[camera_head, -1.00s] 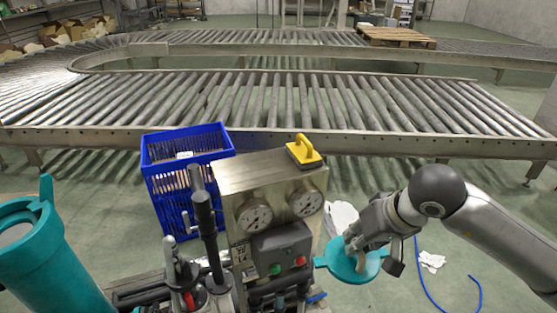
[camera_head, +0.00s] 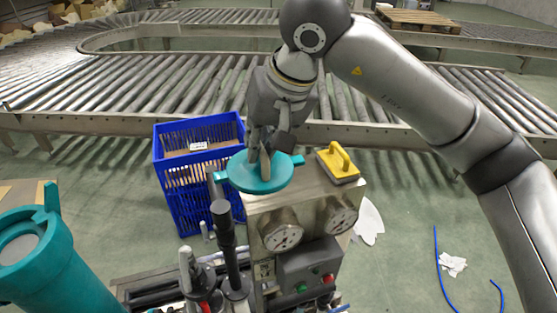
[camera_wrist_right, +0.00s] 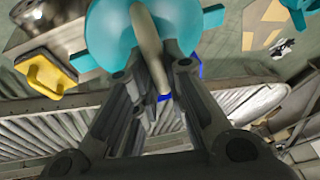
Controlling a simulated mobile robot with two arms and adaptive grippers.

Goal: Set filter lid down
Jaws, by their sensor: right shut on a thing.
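The teal filter lid (camera_head: 246,176) is a round disc with side tabs and a tan handle on top. My right gripper (camera_head: 266,168) is shut on that handle. The lid is over the left part of the steel cabinet's top (camera_head: 290,196), next to the yellow-handled tool; I cannot tell whether it touches the top. In the right wrist view the lid (camera_wrist_right: 108,30) and its handle (camera_wrist_right: 146,38) show between the fingers of the gripper (camera_wrist_right: 155,90). The teal filter housing (camera_head: 50,265) stands open at the lower left. My left gripper is not in view.
A yellow-handled tool (camera_head: 340,163) sits on the cabinet top, right of the lid. A blue crate (camera_head: 178,190) stands behind and left of the cabinet. Gauges (camera_head: 283,236) are on the cabinet front. Black upright levers (camera_head: 224,235) stand in front at left. A roller conveyor (camera_head: 130,100) runs behind.

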